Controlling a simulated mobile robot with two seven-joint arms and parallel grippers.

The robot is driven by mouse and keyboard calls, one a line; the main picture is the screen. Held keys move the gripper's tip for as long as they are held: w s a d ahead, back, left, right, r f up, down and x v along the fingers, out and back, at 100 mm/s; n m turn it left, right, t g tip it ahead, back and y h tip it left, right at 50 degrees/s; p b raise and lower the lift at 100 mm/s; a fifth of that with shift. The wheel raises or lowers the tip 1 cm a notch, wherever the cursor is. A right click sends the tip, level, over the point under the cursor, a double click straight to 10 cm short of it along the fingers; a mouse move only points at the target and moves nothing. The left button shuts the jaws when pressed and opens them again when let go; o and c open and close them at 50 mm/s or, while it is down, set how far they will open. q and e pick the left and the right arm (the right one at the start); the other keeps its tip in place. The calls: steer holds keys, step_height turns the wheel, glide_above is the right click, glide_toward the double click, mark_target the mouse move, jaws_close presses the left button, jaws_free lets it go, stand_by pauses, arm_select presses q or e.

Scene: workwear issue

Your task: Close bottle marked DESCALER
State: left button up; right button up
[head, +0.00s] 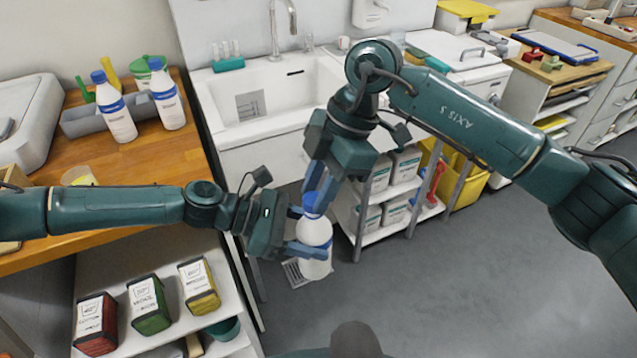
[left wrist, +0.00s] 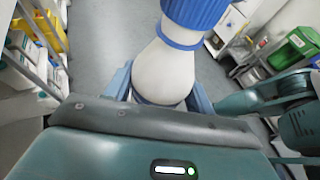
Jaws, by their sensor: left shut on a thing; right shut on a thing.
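A white bottle (head: 314,236) with a blue cap (head: 312,204) is held upright, a little tilted, in the air in front of the sink. Its label is not readable. My left gripper (head: 308,238) is shut around its body from the left. My right gripper (head: 319,188) points down from above and is shut on the cap. In the left wrist view the white bottle (left wrist: 164,72) stands between the left fingers, with the ribbed blue cap (left wrist: 195,12) over its neck and a blue ring below. I cannot tell whether the cap is tight.
Two similar white bottles (head: 116,112) with blue caps stand by a grey caddy (head: 76,124) on the wooden counter (head: 165,165). A white sink (head: 278,100) is behind. Coloured tins (head: 149,305) sit on a shelf below left. A shelf cart with containers (head: 404,164) stands behind right. Floor at lower right is clear.

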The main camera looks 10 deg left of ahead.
steer(key=shift+f, duration=0.25)
steer(key=m+t, duration=0.1)
steer(key=m, duration=0.2)
steer(key=shift+s+d+f, duration=0.1)
steer(key=m, duration=0.2)
steer(key=m+t, duration=0.1)
steer(key=shift+s+m+t+y, duration=0.15)
steer(key=shift+m+t+y, duration=0.15)
steer(key=shift+m, duration=0.1)
steer(key=o, duration=0.9)
steer(key=shift+o, duration=0.2)
steer(key=shift+r, duration=2.3)
